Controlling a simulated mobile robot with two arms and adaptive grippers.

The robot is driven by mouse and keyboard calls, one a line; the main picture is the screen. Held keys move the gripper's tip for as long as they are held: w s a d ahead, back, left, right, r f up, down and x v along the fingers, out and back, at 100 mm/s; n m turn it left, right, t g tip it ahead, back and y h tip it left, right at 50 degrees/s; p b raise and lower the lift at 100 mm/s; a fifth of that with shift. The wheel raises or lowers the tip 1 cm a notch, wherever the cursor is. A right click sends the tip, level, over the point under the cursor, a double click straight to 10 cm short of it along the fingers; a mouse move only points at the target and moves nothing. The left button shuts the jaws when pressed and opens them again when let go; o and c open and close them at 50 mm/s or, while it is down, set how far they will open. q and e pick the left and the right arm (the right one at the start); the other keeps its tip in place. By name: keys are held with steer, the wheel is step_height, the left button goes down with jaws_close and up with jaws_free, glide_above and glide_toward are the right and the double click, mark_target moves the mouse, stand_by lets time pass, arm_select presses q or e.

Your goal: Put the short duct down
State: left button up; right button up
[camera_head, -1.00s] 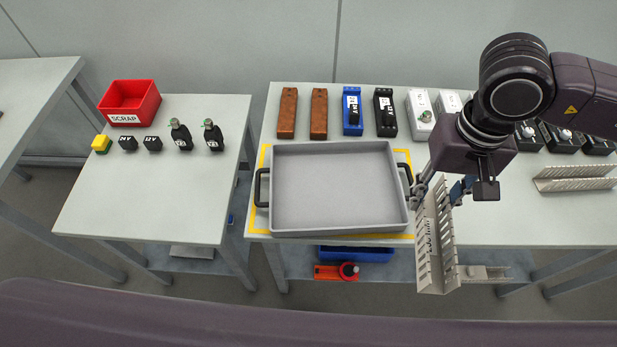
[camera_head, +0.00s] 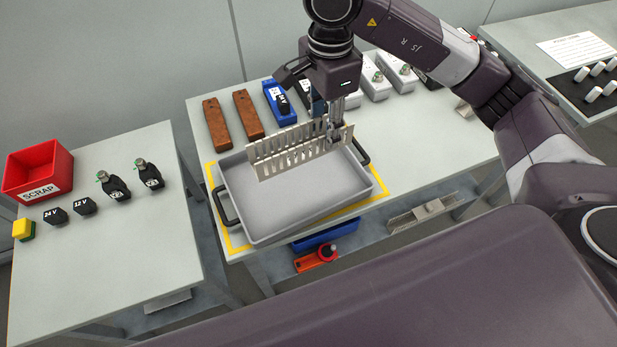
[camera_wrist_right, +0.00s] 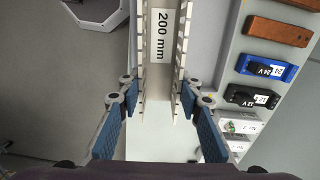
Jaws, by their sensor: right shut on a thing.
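The short duct (camera_head: 295,153) is a pale, slotted channel. In the head view it is held roughly level across the back part of the grey tray (camera_head: 262,234); whether it touches the tray is not clear. My right gripper (camera_head: 331,135) is shut on the duct near its right end. In the right wrist view, the duct, with a "200 mm" label (camera_wrist_right: 161,35), runs between the blue-padded fingers of the right gripper (camera_wrist_right: 158,105). My left gripper is in neither view.
The tray stands inside a yellow outline (camera_head: 376,199) on the table. Two brown blocks (camera_head: 217,124), a blue device (camera_head: 280,104) and several white devices (camera_head: 375,84) line up behind it. A red scrap bin (camera_head: 38,173) stands on the left table. The tray's front floor is bare.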

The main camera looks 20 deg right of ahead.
step_height(320, 180, down, 15)
steer(key=shift+s+r+p, duration=0.1)
steer(key=shift+r+p, duration=0.1)
steer(key=shift+p, duration=0.7)
step_height(320, 180, down, 4)
steer(key=shift+r+p, duration=0.15)
steer(key=shift+p, duration=0.2)
steer(key=o, duration=1.2)
steer(key=shift+c, duration=0.2)
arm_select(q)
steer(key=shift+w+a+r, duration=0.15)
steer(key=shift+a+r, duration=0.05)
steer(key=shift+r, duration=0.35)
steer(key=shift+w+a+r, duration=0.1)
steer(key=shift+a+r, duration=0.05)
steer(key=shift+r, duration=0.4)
